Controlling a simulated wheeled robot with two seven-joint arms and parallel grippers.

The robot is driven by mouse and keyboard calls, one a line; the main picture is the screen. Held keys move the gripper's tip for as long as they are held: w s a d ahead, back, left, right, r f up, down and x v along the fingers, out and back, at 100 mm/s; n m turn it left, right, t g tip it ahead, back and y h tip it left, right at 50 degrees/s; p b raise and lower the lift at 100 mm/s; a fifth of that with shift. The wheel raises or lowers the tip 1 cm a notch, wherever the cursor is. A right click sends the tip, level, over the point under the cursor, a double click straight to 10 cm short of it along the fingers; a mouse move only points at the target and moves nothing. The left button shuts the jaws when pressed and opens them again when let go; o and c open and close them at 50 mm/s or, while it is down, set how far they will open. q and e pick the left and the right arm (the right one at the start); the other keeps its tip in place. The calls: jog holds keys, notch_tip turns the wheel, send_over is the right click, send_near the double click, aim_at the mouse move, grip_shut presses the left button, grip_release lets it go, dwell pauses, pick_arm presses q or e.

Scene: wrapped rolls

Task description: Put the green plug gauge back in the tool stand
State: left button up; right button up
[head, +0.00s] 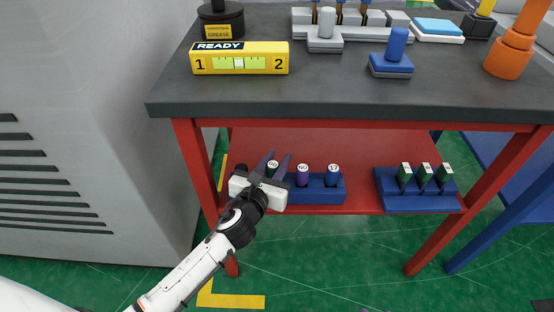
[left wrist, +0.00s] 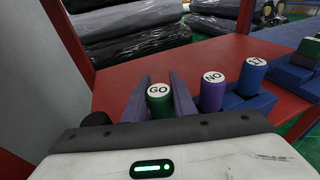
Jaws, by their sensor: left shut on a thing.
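The green plug gauge (head: 273,165), with GO on its white top, is between the two fingers of my left gripper (head: 274,161). In the left wrist view the gauge (left wrist: 160,104) stands about upright with the fingers shut on its sides. The blue tool stand (head: 320,192) is on the red lower shelf, directly at the gripper. The gauge's lower end is hidden, so I cannot tell whether it sits in the stand or above it. A purple gauge marked NO (head: 303,176) and a blue gauge (head: 332,176) stand in the stand to the right. My right gripper is not in view.
A second blue holder (head: 420,197) with several dark green pieces stands farther right on the red shelf (head: 355,160). The dark tabletop (head: 330,90) overhangs the shelf. A red leg (head: 196,165) is close left of my gripper. A grey cabinet (head: 80,130) fills the left.

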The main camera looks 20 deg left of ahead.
aim_at(271, 173)
pick_arm(q)
jog(key=shift+a, duration=0.1)
dwell(0.3)
jog(key=o, duration=1.1)
jog(key=shift+s, duration=0.55)
jog(key=shift+s+p, duration=0.4)
jog(key=shift+s, duration=0.65)
jog(key=shift+s+a, duration=0.15)
jog(key=shift+s, duration=2.75)
jog(key=shift+s, duration=0.1)
